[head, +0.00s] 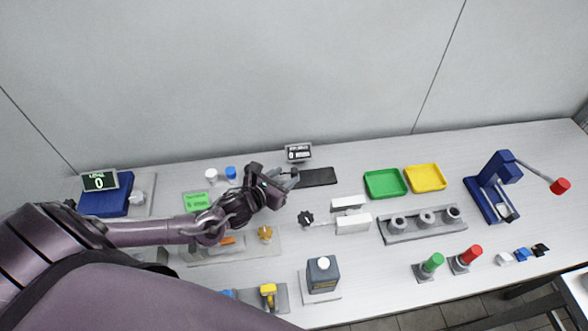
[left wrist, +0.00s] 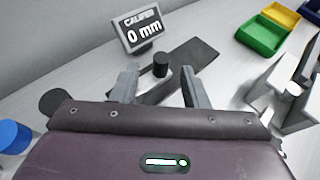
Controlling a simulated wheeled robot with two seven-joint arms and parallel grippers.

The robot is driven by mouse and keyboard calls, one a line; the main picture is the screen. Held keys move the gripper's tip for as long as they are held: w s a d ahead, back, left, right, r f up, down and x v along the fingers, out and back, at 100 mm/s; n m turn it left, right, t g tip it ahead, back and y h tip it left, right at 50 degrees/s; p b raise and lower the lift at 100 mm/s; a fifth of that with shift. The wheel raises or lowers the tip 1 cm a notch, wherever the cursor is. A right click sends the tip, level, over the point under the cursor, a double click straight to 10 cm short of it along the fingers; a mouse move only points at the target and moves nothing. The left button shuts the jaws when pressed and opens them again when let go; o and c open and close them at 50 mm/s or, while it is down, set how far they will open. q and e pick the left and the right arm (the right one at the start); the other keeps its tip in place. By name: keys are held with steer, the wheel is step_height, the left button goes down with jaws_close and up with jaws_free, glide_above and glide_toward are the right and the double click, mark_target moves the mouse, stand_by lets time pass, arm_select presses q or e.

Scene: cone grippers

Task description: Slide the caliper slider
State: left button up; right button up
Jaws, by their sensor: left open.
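The caliper's small display (head: 298,152) stands at the back of the table; in the left wrist view the display (left wrist: 144,32) reads "CALIPER 0 mm". A short black cylindrical knob (left wrist: 160,65), seemingly the slider's, stands between my left gripper's fingertips in that view, with a visible gap on each side. A flat dark plate (left wrist: 196,60) lies behind it; in the head view the plate (head: 319,177) is just right of the gripper. My left gripper (head: 288,178) is open; its fingers (left wrist: 158,76) hide part of the caliper. My right gripper is out of view.
Green (head: 384,184) and yellow (head: 425,177) trays lie to the right. White blocks (head: 352,222) and a black star-shaped knob (head: 306,218) are in front. White and blue (head: 231,173) caps stand left of the gripper. A wall closes the back.

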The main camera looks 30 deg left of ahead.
mark_target(293, 172)
arm_select(q)
steer(key=shift+p+x, duration=0.35)
steer(key=shift+x, duration=2.4)
steer(key=shift+d+r, duration=0.1)
steer(key=shift+r, duration=0.05)
steer(key=shift+c, duration=0.4)
jaws_close()
